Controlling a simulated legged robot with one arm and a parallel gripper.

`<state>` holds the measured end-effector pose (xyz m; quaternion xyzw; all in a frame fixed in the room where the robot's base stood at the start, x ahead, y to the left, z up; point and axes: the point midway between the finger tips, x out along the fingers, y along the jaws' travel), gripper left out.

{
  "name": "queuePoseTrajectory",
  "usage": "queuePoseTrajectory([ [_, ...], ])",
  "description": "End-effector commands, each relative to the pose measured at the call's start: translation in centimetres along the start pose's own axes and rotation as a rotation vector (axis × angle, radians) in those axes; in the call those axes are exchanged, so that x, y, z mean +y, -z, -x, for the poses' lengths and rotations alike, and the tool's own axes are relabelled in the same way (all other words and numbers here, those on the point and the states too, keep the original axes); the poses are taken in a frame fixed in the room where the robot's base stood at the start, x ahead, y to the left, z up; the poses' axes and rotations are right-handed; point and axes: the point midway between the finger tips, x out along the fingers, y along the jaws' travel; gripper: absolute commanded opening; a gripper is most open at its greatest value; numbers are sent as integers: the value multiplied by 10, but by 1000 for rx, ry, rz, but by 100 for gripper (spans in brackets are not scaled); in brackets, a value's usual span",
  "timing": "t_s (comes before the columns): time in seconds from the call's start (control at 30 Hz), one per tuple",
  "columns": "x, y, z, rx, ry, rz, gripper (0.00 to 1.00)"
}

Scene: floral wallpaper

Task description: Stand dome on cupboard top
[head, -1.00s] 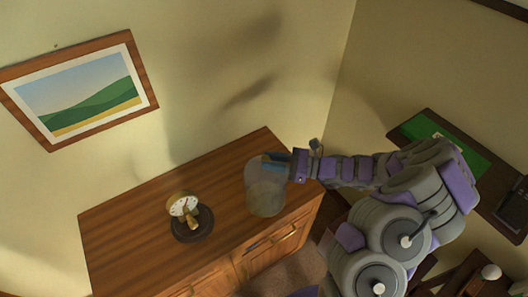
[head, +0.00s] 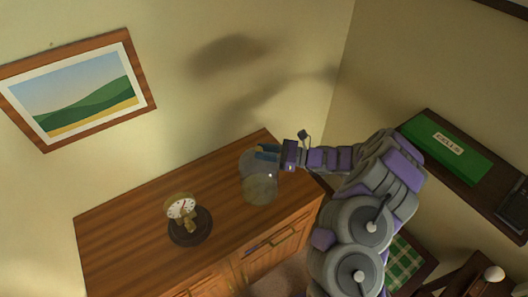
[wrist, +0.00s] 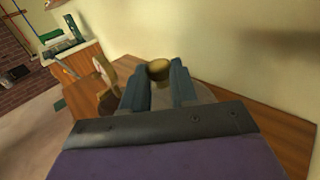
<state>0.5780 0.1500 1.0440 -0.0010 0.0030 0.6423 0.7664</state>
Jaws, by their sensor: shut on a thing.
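The dome (head: 259,185) is clear glass and looks upright over the right end of the wooden cupboard top (head: 130,232). My gripper (head: 263,153) is shut on the dome's knob. In the wrist view the brownish knob (wrist: 159,69) sits between my two blue fingers, and the dome's glass is mostly hidden behind my gripper. I cannot tell whether the dome's rim touches the cupboard top. A small clock (head: 182,208) on a dark round base stands left of the dome, apart from it.
A framed landscape (head: 75,90) hangs on the wall behind. A green box (head: 448,145) lies on a dark shelf to the right. The cupboard top is clear left of the clock and behind the dome. Drawers show on the cupboard front.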

Motion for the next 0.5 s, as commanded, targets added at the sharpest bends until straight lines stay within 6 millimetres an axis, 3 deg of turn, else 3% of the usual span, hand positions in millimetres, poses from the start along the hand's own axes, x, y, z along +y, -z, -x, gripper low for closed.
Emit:
queuePoseTrajectory([
  [0.17, -1, 2, 1, -1, 2, -1, 0],
  [0.2, 0, 1, 0, 0, 1, 0, 31],
  [0.43, 0, 2, -4, 4, 1, 0, 53],
  [0.5, 0, 2, -4, 4, 1, 0, 53],
])
